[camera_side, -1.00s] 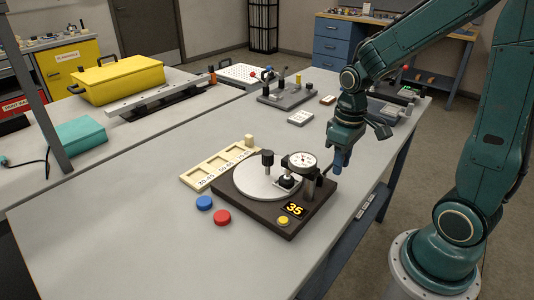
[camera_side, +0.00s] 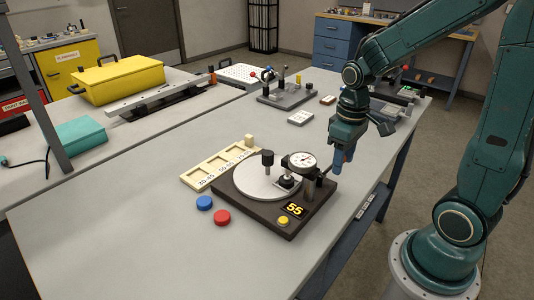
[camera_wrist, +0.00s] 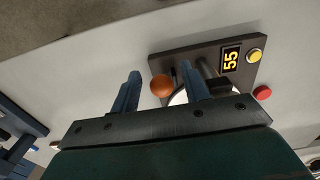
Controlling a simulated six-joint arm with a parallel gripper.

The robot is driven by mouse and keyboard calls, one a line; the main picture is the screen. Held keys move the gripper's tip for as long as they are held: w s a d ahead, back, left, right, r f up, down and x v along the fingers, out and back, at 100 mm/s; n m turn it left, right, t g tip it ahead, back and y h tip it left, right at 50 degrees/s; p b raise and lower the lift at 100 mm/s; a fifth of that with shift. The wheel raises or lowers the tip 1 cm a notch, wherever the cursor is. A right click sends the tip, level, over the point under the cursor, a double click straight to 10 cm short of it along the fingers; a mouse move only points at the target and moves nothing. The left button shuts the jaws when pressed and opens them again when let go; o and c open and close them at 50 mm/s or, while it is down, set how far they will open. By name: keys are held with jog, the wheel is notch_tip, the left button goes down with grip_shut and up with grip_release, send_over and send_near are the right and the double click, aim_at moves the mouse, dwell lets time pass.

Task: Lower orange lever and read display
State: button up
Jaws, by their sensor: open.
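The device has a dark base (camera_side: 262,222), a pale round plate (camera_side: 252,188), a dial gauge (camera_side: 303,160) and a display (camera_side: 294,209) reading 55. The display also reads 55 in the wrist view (camera_wrist: 231,60). The orange ball end of the lever (camera_wrist: 161,85) lies between the two fingers of my gripper (camera_wrist: 160,70), with a gap visible on each side. In the side view my gripper (camera_side: 338,166) is low at the device's right edge, pointing down, and the orange ball is hidden there. My gripper is open.
A yellow button (camera_side: 283,220) sits beside the display. A red disc (camera_side: 222,217) and a blue disc (camera_side: 204,203) lie in front of a labelled wooden tray (camera_side: 192,180). A grey fixture (camera_side: 285,98) stands farther back. The table's front left is clear.

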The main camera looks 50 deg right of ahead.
jog(key=shift+r, duration=2.2)
dwell(1.5)
